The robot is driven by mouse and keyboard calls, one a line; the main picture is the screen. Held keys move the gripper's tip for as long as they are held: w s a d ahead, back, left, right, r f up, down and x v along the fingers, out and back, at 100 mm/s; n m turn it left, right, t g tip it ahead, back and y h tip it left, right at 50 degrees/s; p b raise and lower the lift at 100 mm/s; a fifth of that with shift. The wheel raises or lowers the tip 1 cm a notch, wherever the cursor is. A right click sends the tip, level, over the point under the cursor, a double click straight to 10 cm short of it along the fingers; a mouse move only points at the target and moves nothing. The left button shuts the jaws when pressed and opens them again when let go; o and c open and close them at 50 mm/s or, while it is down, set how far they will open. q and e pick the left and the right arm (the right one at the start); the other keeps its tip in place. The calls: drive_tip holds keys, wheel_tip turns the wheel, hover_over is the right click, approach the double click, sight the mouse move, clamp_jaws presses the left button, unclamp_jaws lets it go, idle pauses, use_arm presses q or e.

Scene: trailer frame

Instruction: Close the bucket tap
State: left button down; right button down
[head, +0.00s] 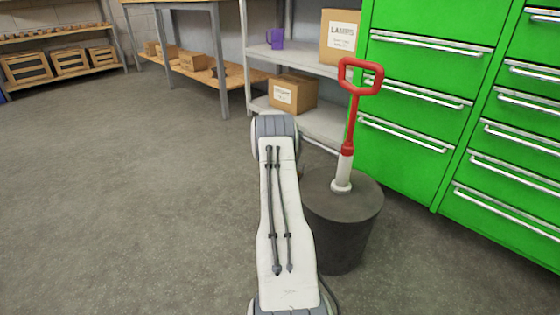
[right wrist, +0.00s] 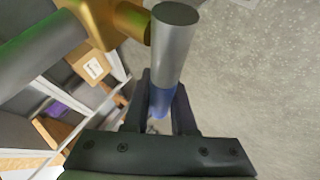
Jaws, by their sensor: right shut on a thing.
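In the right wrist view, a brass-coloured tap body (right wrist: 100,20) is at the upper left, joined to a thick dark grey pipe-like part (right wrist: 38,58). A lever with a silver end (right wrist: 173,45) and a blue section (right wrist: 161,101) stands beside the brass part. My right gripper (right wrist: 162,92) is shut on the blue section, with one dark finger on each side and the silver end sticking out past the fingertips. How the lever joins the brass part cannot be told. In the head view, the tap and both grippers are out of sight; my pale arm link fills the lower middle.
A dark drum (head: 345,225) with a red handle (head: 360,77) on a white post stands right of my arm. Green drawer cabinets (head: 410,120) are behind it. A grey shelf (head: 322,122) holds boxes and a purple mug (head: 277,38). The floor at left is clear.

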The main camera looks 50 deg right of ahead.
use_arm(q)
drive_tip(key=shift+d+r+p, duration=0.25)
drive_tip(key=shift+p, duration=0.3)
use_arm(e)
drive_tip(key=shift+s+f+g, duration=0.15)
drive_tip(key=shift+f+g, duration=0.05)
drive_tip(key=shift+g, duration=0.3)
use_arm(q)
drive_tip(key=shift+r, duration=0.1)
use_arm(e)
drive_tip(key=shift+s+a+f+g, duration=0.1)
drive_tip(key=shift+s+f+g, duration=0.05)
drive_tip(key=shift+f+g, duration=0.2)
drive_tip(key=c, duration=0.7)
unclamp_jaws()
drive_tip(key=shift+c, duration=0.2)
drive_tip(key=shift+r, duration=0.1)
use_arm(q)
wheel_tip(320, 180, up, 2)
drive_tip(key=p, duration=0.2)
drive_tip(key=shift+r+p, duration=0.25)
drive_tip(key=shift+p, duration=0.1)
use_arm(e)
drive_tip(key=v, duration=1)
drive_tip(key=shift+s+r, duration=0.15)
drive_tip(key=shift+r, duration=0.05)
